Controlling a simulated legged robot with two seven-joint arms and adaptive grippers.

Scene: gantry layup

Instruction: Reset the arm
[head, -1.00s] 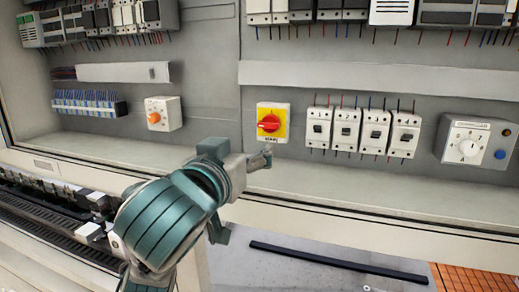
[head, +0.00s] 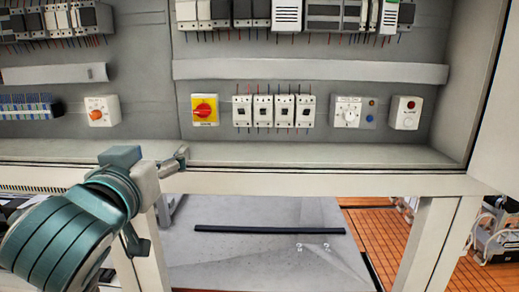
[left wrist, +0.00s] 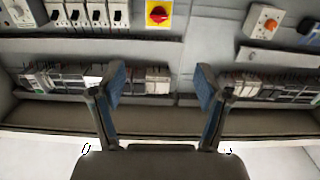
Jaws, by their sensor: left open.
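My left arm comes in from the left in the head view, and its gripper (head: 174,163) is in front of the cabinet's lower ledge, below the red-and-yellow rotary switch (head: 204,109). In the left wrist view the gripper (left wrist: 158,88) shows two fingers with blue pads spread wide apart, with nothing between them. The rotary switch also shows in the left wrist view (left wrist: 159,14), beyond the fingers and apart from them. My right gripper is in neither view.
The open cabinet holds a row of white breakers (head: 273,111), an orange-knob box (head: 102,111), a white dial box (head: 346,112) and a red-button box (head: 405,113). A black bar (head: 270,230) lies on the grey surface below. A cabinet post (head: 437,243) stands at right.

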